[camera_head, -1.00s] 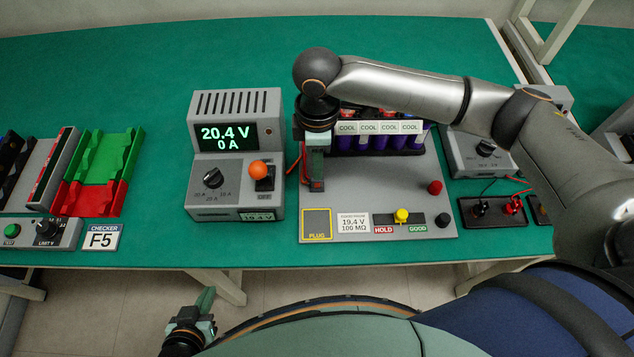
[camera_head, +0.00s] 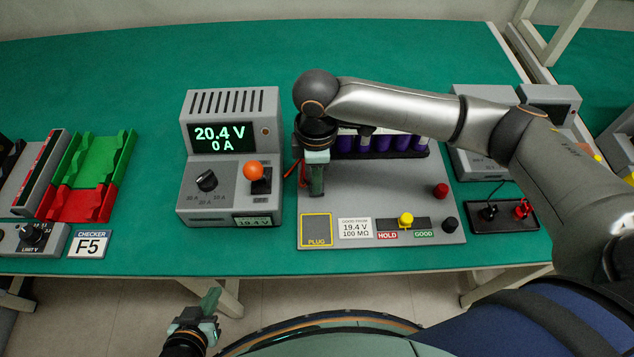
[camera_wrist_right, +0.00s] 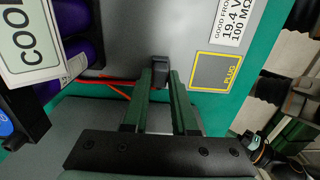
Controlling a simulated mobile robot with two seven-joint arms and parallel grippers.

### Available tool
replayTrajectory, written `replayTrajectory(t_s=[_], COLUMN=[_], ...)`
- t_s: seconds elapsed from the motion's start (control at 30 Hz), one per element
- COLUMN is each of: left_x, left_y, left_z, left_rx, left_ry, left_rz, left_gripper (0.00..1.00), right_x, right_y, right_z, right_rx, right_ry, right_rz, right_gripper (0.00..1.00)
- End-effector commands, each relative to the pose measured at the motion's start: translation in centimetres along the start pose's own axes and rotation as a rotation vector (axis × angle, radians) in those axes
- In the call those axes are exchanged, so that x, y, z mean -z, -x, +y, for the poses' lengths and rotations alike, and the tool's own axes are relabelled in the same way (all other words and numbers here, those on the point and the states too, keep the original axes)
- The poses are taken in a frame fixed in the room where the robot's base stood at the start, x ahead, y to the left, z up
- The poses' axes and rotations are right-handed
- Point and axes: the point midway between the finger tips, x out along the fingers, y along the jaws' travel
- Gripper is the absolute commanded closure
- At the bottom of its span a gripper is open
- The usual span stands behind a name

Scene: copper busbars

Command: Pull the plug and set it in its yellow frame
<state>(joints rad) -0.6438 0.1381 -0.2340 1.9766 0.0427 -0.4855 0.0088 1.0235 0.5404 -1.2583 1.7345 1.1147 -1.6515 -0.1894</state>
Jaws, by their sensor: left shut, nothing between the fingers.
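The yellow frame marked PLUG (camera_head: 316,230) is empty at the front left corner of the grey fixture board (camera_head: 375,195); it also shows in the right wrist view (camera_wrist_right: 216,71). My right gripper (camera_head: 316,192) points down over the board's left side, behind the frame. In the right wrist view its fingers (camera_wrist_right: 162,85) are parted, with a small dark plug (camera_wrist_right: 159,68) at their tips. I cannot tell whether they press on it. Red leads (camera_wrist_right: 112,84) run beside it. My left gripper (camera_head: 209,302) is shut and empty, below the table's front edge.
A power supply (camera_head: 230,155) reading 20.4 V and 0 A stands left of the board. Purple cells (camera_head: 385,143) stand at the board's back. A yellow knob (camera_head: 405,219) sits by HOLD and GOOD labels. Green and red trays (camera_head: 92,175) lie far left.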

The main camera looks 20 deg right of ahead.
Motion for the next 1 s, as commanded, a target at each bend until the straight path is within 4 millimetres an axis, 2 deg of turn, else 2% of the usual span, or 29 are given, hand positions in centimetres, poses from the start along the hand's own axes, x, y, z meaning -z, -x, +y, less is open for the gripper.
replayTrajectory(t_s=[0.03, 0.1, 0.37, 1.0], left_x=[-0.1, -0.1, -0.2, 4.3], left_y=[0.0, 0.0, 0.2, 4.0], left_z=[0.0, -0.1, -0.3, 0.3], left_rx=[0.001, 0.001, 0.006, 0.003], left_ry=[0.000, 0.000, -0.003, 0.000], left_rz=[-0.001, -0.001, -0.008, -0.001], left_gripper=[1.00, 1.00, 1.00, 1.00], right_x=[0.0, 0.0, 0.0, 0.0], right_y=[0.0, 0.0, 0.2, 4.2], right_z=[0.0, 0.0, 0.0, 0.0], right_rx=[0.000, 0.000, 0.000, 0.000], right_ry=[0.000, 0.000, 0.000, 0.000], right_rz=[0.000, 0.000, 0.001, 0.000], right_gripper=[0.93, 1.00, 1.00, 1.00])
